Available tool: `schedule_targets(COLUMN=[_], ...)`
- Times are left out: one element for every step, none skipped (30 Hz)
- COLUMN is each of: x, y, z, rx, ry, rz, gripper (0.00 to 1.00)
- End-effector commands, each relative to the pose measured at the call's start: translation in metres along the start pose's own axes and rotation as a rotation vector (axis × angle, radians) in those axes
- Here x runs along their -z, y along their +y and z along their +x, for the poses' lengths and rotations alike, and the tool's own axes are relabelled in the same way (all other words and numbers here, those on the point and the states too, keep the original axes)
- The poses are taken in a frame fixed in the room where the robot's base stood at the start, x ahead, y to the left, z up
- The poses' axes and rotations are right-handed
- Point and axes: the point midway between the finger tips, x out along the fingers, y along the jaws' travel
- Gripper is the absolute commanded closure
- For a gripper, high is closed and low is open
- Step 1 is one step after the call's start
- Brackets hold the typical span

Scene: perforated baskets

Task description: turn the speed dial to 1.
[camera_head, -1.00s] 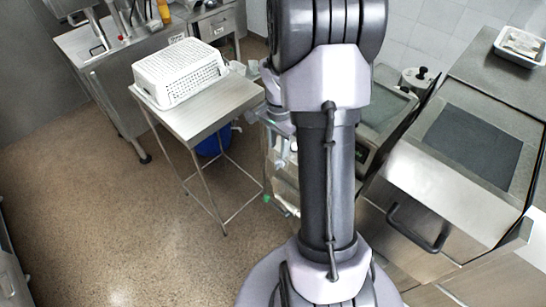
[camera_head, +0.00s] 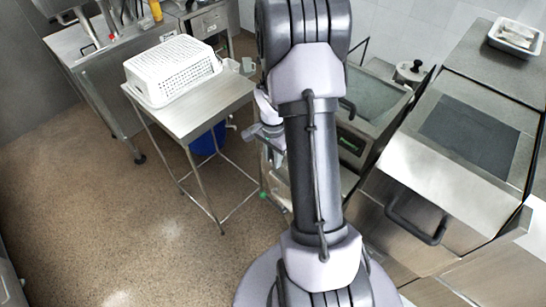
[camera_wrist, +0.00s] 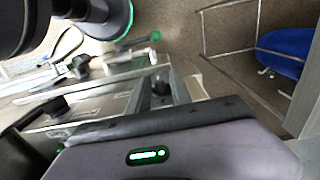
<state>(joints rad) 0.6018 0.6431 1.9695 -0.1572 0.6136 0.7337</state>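A machine with a glass-like lid (camera_head: 372,95) stands behind my arm in the head view. Its dark front panel has a small green display (camera_head: 349,145). No dial marked for speed can be made out. My arm hides part of this machine. My gripper (camera_head: 268,137) shows only in part at the left of my arm, beside the machine and right of the steel table. In the wrist view a dark round knob-like part (camera_wrist: 56,105) sits on a metal edge at the left; I cannot tell whether it is the dial. The fingertips are not clear in either view.
A white perforated basket (camera_head: 172,70) lies upside down on a small steel table (camera_head: 222,104), with a blue bin (camera_head: 207,140) below. A steel appliance with a dark top (camera_head: 470,135) and a handle (camera_head: 416,222) stands right. The floor (camera_head: 90,220) at left is clear.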

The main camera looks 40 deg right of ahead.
Motion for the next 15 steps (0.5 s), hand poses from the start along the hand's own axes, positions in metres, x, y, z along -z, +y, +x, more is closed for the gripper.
schedule_targets(x=[0.0001,0.0001,0.0001,0.0001,0.0001,0.0001,0.0001,0.0,-0.0002,-0.0003,-0.0002,-0.0003,0.0,-0.0002,-0.0002], y=[-0.0002,-0.0002,-0.0002,-0.0003,-0.0005,-0.0008,-0.001,-0.0011,-0.0015,-0.0017,-0.0022,-0.0022,-0.0028,-0.0033,-0.0041], z=[-0.0003,-0.0003,-0.0004,-0.0005,-0.0006,-0.0008,-0.001,-0.0012,-0.0014,-0.0017,-0.0022,-0.0022,-0.0025,-0.0027,-0.0028], rx=[0.0,0.0,0.0,-0.002,-0.004,-0.009,-0.015,-0.022,-0.034,-0.046,-0.059,-0.08,-0.097,-0.117,-0.145], ry=[0.0,0.0,0.0,0.0,0.0,0.0,0.0,0.0,0.0,0.0,0.0,0.0,0.001,0.0,0.0], rz=[0.0,0.0,0.0,0.0,-0.001,-0.001,-0.001,-0.001,-0.001,-0.003,-0.002,-0.002,-0.003,-0.002,-0.003], gripper=[1.0,1.0,1.0,1.0,1.0,1.0,1.0,1.0,1.0,1.0,1.0,1.0,1.0,1.0,1.0])
